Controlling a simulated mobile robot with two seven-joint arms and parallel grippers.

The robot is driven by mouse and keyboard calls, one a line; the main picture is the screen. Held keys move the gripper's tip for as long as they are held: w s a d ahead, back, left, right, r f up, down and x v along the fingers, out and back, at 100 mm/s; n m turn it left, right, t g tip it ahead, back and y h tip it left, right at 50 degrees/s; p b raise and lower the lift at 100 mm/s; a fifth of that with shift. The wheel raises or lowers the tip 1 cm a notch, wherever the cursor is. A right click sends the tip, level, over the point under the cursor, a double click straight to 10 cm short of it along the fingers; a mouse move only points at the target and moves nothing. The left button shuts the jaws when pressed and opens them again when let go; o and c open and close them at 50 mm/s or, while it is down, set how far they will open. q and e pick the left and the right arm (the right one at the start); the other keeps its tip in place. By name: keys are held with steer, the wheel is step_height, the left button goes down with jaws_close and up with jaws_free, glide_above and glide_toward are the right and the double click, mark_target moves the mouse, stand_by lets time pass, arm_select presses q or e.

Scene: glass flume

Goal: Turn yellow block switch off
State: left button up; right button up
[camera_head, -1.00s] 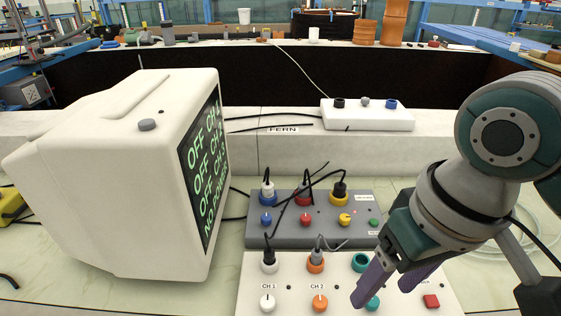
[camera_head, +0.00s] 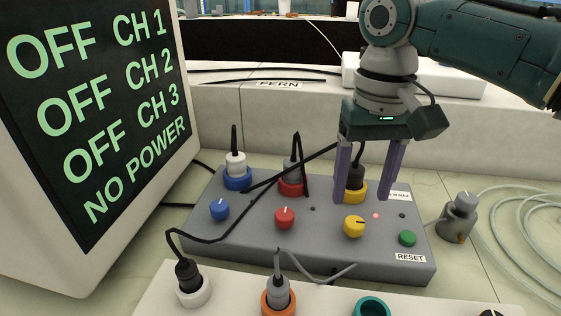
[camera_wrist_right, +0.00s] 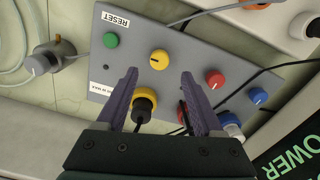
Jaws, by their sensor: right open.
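The grey block (camera_head: 330,258) carries blue, red and yellow knobs in a row, each in front of a socket of its colour. The yellow knob (camera_head: 354,226) has a dark pointer line and sits below the yellow socket (camera_head: 355,190), which has a black plug in it. In the right wrist view the yellow knob (camera_wrist_right: 159,60) lies just beyond the fingertips. My right gripper (camera_head: 364,199) points down over the yellow socket, open, with its two purple fingers on either side of the plug. The fingers are apart from the knob. My left gripper is out of view.
A green reset button (camera_head: 407,238) is right of the yellow knob. A monitor (camera_head: 95,110) at left reads OFF for three channels and NO POWER. A white panel (camera_head: 230,290) with plugs is in front. Black cables cross the block's left half.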

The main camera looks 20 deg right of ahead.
mark_target(355, 221)
step_height(355, 221, down, 6)
steer(key=shift+b, duration=0.75)
steer(key=c, duration=0.4)
jaws_close()
